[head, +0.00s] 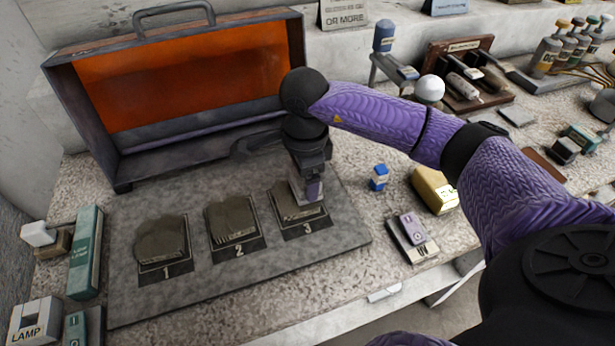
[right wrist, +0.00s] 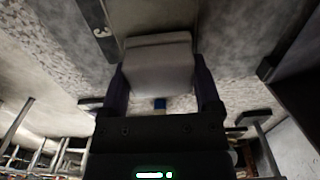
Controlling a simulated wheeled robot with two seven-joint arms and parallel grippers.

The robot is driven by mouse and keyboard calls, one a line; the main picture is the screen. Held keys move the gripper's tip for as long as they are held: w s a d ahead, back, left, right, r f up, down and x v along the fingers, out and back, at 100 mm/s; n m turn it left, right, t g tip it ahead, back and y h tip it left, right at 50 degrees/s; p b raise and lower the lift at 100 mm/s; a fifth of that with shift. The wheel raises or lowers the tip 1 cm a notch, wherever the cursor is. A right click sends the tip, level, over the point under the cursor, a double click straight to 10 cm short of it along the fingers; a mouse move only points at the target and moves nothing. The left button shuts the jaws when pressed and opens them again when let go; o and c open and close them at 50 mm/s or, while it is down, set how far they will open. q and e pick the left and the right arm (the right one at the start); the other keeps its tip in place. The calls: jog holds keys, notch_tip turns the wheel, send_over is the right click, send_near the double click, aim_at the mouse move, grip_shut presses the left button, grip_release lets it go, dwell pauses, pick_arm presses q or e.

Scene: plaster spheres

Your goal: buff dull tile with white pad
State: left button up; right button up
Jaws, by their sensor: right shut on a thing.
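Three rough grey-brown tiles lie in a row on a grey slab (head: 340,230): tile 1 (head: 163,240), tile 2 (head: 232,219) and tile 3 (head: 283,203). All three look matt, and I cannot tell which is the dullest. My right gripper (head: 308,192) points down over tile 3 and hides part of it. In the right wrist view, the gripper (right wrist: 160,75) is shut on a whitish block, the white pad (right wrist: 158,62). The pad is at tile 3, but I cannot tell whether it touches it. My left gripper is out of view.
An open metal case with an orange panel (head: 190,85) stands behind the slab. A white block on a brown base (head: 38,233), a green box (head: 86,250) and a lamp box (head: 35,320) are at left. A blue bottle (head: 379,177) and yellow block (head: 434,188) stand right.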

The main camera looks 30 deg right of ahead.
jog(key=shift+d+f, duration=0.1)
jog(key=shift+f, duration=0.45)
jog(key=shift+s+a+r+p, duration=0.1)
jog(key=shift+s+a+p, duration=0.2)
jog(key=shift+s, duration=0.3)
jog(key=shift+s+a+r+p, duration=0.1)
jog(key=shift+s+a+p, duration=0.2)
jog(key=shift+s, duration=0.3)
jog(key=shift+s+a+p, duration=0.15)
jog(key=shift+s+p, duration=0.25)
jog(key=shift+s, duration=0.3)
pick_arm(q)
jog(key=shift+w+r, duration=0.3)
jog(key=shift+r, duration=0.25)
pick_arm(e)
jog(key=shift+r, duration=0.1)
jog(key=shift+w+d+r, duration=0.25)
jog(key=shift+w+r, duration=0.5)
jog(key=shift+w, duration=0.25)
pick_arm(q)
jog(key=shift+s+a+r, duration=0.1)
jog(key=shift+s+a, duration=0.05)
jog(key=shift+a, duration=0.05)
pick_arm(e)
jog(key=shift+r, duration=0.1)
jog(key=shift+a, duration=0.1)
